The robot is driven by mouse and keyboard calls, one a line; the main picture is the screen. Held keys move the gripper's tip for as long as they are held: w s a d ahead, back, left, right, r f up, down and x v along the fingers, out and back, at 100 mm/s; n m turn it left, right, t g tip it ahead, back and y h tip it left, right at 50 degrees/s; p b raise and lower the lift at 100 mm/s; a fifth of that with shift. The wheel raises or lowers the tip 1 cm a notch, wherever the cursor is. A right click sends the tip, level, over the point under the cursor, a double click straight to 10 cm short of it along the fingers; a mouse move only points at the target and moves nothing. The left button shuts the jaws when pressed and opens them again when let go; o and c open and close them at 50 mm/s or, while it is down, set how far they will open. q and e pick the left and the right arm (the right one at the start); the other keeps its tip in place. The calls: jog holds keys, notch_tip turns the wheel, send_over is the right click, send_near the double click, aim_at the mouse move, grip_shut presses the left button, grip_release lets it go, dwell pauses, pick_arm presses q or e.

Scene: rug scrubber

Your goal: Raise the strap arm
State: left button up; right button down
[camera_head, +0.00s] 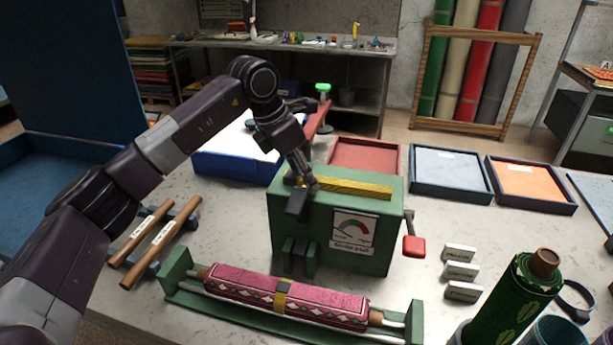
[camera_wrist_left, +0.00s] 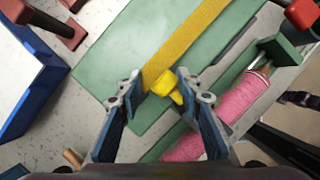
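A green box (camera_head: 290,222) with a "Strap pull" gauge (camera_head: 352,230) stands mid-table. A yellow strap (camera_head: 350,189) runs along its top and also shows in the wrist view (camera_wrist_left: 190,38). A yellow tab (camera_wrist_left: 166,85) is at the strap's near end. My left gripper (camera_wrist_left: 160,82) is over the box's top at that end, fingers apart on either side of the tab; firm contact cannot be told. A red arm (camera_head: 317,122) with a green knob (camera_head: 323,88) rises behind the box, partly hidden by my arm. My right gripper is not in view.
A pink patterned roll (camera_head: 285,296) lies in a green cradle in front. A red-handled crank (camera_head: 413,247) sticks out at the box's right. Two wooden rods (camera_head: 160,243) lie left. Trays (camera_head: 450,172) and a blue bin (camera_head: 235,165) stand behind; a green roll (camera_head: 510,295) stands right.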

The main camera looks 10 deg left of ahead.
pick_arm(q)
jog(key=shift+o, duration=0.6)
jog(key=shift+a+f, duration=0.1)
jog(key=shift+a, duration=0.1)
jog(key=shift+d, duration=0.15)
jog(key=shift+s+r, duration=0.1)
jog(key=shift+r, duration=0.1)
jog(key=v, duration=1.1)
jog(key=shift+a+r, duration=0.2)
jog(key=shift+r, duration=0.1)
jog(key=shift+s+f, duration=0.1)
jog(key=shift+s, duration=0.05)
